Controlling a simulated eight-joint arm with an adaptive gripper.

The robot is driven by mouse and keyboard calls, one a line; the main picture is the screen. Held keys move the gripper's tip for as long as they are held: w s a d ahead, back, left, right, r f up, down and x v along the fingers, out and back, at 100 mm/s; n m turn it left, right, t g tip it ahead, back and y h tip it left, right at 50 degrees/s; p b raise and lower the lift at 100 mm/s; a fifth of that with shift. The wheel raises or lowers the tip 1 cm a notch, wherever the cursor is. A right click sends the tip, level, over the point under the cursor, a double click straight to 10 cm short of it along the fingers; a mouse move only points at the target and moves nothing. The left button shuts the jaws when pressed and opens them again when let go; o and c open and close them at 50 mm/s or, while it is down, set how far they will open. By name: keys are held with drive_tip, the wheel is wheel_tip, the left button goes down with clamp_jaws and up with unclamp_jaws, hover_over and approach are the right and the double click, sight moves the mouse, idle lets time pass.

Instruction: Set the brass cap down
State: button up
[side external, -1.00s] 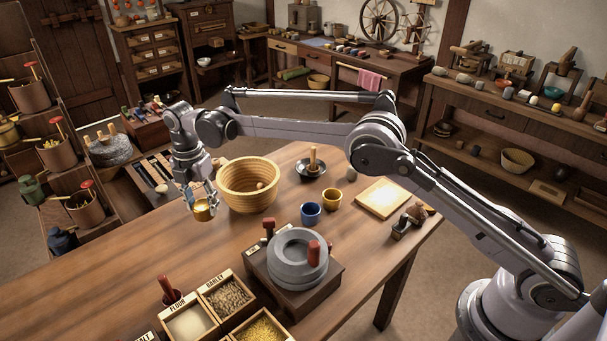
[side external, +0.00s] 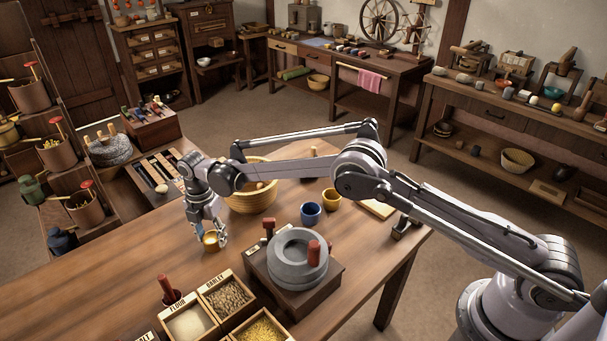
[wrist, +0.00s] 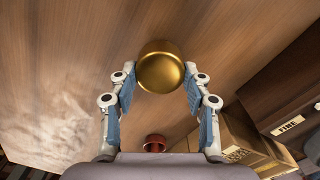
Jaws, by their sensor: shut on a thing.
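The brass cap (side external: 211,238) is a small, round, gold-coloured piece. It is held low over the wooden table (side external: 110,265), in front of the woven bowl. In the wrist view the cap (wrist: 160,68) sits between the blue-padded fingertips, with its round end facing the camera. My gripper (side external: 212,244) points down and is shut on the cap; it also shows in the wrist view (wrist: 160,84). I cannot tell whether the cap's underside touches the table.
The woven bowl (side external: 254,202) stands just behind my gripper. The stone quern (side external: 297,262) on its wooden base is to the right. Grain boxes (side external: 228,293) and a red-handled tool (side external: 168,288) are in front. The table's left part is clear.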

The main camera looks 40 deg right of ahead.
sight(212, 238)
drive_tip(key=shift+f, duration=0.15)
drive_tip(key=o, duration=1.1)
drive_tip(key=shift+o, duration=0.2)
wheel_tip(212, 238, up, 12)
drive_tip(key=s+d+r+m+t, duration=0.1)
drive_tip(key=s+d+r+m, duration=0.1)
drive_tip(key=d+r+m, duration=0.3)
drive_tip(key=s+d+r+m+t, duration=0.1)
drive_tip(key=s+d+r, duration=0.1)
drive_tip(key=r, duration=0.4)
drive_tip(key=s+d+r+m+t, duration=0.25)
drive_tip(key=s+d+m, duration=0.35)
drive_tip(key=s, duration=0.3)
drive_tip(key=s+d+r+m+t, duration=0.1)
drive_tip(key=s+d+r+m, duration=0.2)
drive_tip(key=s+d+m, duration=0.55)
drive_tip(key=s+d+f+m+t, duration=0.1)
drive_tip(key=s+f+m, duration=0.2)
drive_tip(key=s, duration=0.7)
wheel_tip(212, 238, down, 3)
drive_tip(key=shift+s+d+r+t, duration=0.1)
drive_tip(key=shift+s+d+t, duration=0.2)
drive_tip(key=shift+s+t, duration=0.05)
